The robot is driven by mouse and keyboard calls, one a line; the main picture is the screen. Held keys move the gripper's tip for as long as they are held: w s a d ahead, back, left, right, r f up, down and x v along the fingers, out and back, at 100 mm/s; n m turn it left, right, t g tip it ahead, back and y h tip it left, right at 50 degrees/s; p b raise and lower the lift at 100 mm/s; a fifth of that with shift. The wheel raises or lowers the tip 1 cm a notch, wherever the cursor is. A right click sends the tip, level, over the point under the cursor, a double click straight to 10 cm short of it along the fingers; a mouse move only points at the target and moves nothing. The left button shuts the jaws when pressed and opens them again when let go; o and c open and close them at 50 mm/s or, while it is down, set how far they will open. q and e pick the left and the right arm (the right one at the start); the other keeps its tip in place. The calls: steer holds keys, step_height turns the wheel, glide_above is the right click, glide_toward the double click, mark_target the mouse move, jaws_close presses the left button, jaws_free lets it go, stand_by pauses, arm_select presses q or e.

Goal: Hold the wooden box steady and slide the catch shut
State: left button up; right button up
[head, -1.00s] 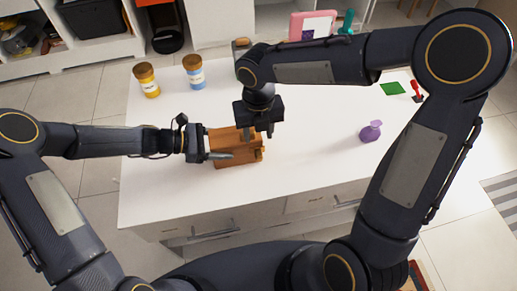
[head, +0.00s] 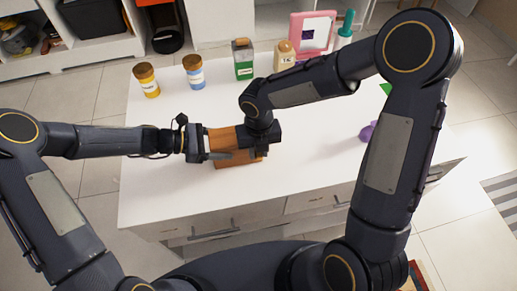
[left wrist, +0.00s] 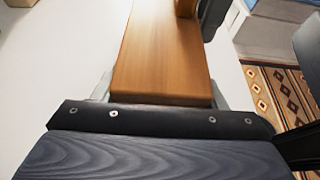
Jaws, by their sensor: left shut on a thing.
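The wooden box (head: 236,161) lies near the front middle of the white table. It also fills the middle of the left wrist view (left wrist: 163,50). My left gripper (head: 212,146) is shut on the box from its left end, with a finger along each side. My right gripper (head: 260,150) points down at the right end of the box and covers much of it. Its fingertips are too small and dark to tell whether they are open or touching. The catch is hidden behind my right gripper.
At the back of the table (head: 160,205) stand a yellow jar (head: 147,82), a blue jar (head: 194,75), a green container (head: 242,62) and a tan bottle (head: 284,56). A purple flask (head: 366,133) is partly behind my right arm. The table's front left is clear.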

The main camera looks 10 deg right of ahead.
jaws_close()
steer(key=shift+a, duration=1.8)
steer(key=shift+o, duration=1.9)
jaws_free()
steer(key=shift+o, duration=0.4)
